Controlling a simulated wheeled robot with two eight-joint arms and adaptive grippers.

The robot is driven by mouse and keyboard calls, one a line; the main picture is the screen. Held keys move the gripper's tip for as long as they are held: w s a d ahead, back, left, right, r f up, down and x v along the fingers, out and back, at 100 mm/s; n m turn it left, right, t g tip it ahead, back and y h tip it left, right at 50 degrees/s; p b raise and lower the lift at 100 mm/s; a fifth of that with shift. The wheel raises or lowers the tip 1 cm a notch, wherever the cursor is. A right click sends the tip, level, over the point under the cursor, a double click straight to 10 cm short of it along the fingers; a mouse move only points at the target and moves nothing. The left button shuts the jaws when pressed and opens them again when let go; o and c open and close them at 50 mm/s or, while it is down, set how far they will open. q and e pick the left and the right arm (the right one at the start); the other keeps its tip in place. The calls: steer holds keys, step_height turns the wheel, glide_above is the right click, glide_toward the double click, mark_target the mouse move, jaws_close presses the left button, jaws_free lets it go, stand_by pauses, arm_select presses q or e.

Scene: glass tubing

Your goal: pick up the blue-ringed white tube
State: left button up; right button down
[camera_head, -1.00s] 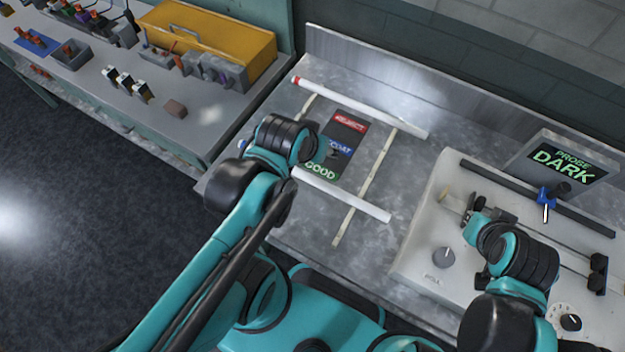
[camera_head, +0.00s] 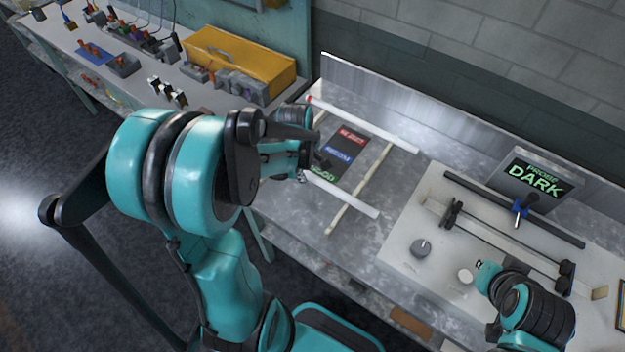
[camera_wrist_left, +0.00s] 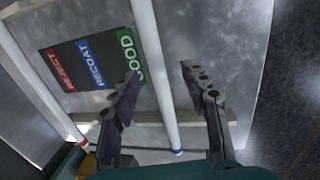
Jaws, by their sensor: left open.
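The blue-ringed white tube (camera_head: 345,195) lies across two pale rails on the metal bench. In the head view its left end and ring are hidden behind my left gripper (camera_head: 318,162). In the left wrist view the tube (camera_wrist_left: 158,75) runs between the fingers of my left gripper (camera_wrist_left: 161,73), and its blue ring shows near the wrist end. The left gripper is open, one finger on each side of the tube, with gaps visible. My right gripper (camera_head: 482,272) is over the front of the probe device; its fingers cannot be made out.
A red-ringed white tube (camera_head: 365,126) lies farther back on the same rails (camera_head: 358,188). A REJECT/RECOAT/GOOD mat (camera_head: 352,140) lies between the tubes. The probe device (camera_head: 400,230) with its DARK screen (camera_head: 533,180) stands right. A yellow toolbox (camera_head: 240,60) is behind left.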

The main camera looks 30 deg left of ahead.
mark_target(313, 176)
arm_select(q)
steer(key=f, duration=0.2)
steer(key=w+f+b, duration=0.1)
steer(key=shift+w+d+f, duration=0.2)
steer(key=shift+f, duration=0.2)
steer(key=shift+w+f+b, duration=0.15)
steer(key=shift+f+b, duration=0.15)
steer(key=shift+f, duration=0.15)
steer(key=shift+r, duration=0.1)
jaws_close()
